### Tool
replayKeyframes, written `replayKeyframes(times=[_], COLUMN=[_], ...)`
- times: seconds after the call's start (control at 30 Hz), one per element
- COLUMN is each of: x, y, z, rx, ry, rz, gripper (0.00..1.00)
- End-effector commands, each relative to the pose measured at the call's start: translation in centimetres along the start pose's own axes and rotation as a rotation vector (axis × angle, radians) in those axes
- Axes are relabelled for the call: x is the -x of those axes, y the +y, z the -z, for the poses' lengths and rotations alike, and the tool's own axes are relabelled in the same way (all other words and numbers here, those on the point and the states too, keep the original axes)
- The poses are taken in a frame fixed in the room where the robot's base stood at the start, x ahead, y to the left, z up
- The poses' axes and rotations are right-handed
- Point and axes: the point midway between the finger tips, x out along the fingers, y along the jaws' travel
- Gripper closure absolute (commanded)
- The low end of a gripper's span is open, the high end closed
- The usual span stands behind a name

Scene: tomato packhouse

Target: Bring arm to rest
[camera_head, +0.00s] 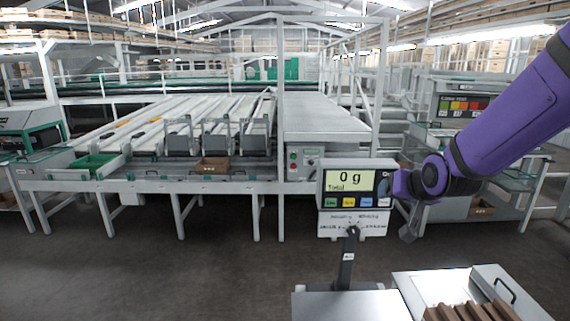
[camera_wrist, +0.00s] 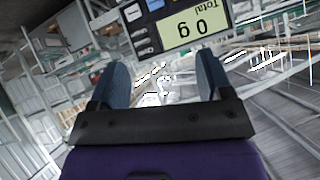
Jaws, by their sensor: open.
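My purple arm (camera_head: 505,120) reaches in from the right in the head view and bends down behind the right side of the scale display. My gripper shows in the wrist view (camera_wrist: 163,84) with its two blue-grey fingers wide apart and nothing between them. In the head view only a small grey part of it shows beside the display, and the fingertips are hard to make out. The scale display (camera_head: 350,181) reads "0 g Total". It also shows, tilted and upside down, in the wrist view (camera_wrist: 185,27), just beyond the fingers.
The scale's post (camera_head: 346,262) rises from a pale platform (camera_head: 350,305) at the bottom. A metal-sided bin (camera_head: 480,278) with brown dividers stands at the lower right. A sorting line (camera_head: 160,186) with a green tray (camera_head: 95,166) lies behind. The floor at left is clear.

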Motion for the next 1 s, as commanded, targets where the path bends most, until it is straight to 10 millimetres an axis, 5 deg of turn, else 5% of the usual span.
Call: replayKeyframes(times=[0.37,0.7,1.0], x=[12.3,23.1,28.4], y=[1.4,3.0,3.9], z=[-1.3,-5.5,-8.8], rx=[0.1,0.152,0.174], ry=[-0.173,-0.343,-0.444], rz=[-0.087,-0.118,-0.113], gripper=[0.28,0.28,0.28])
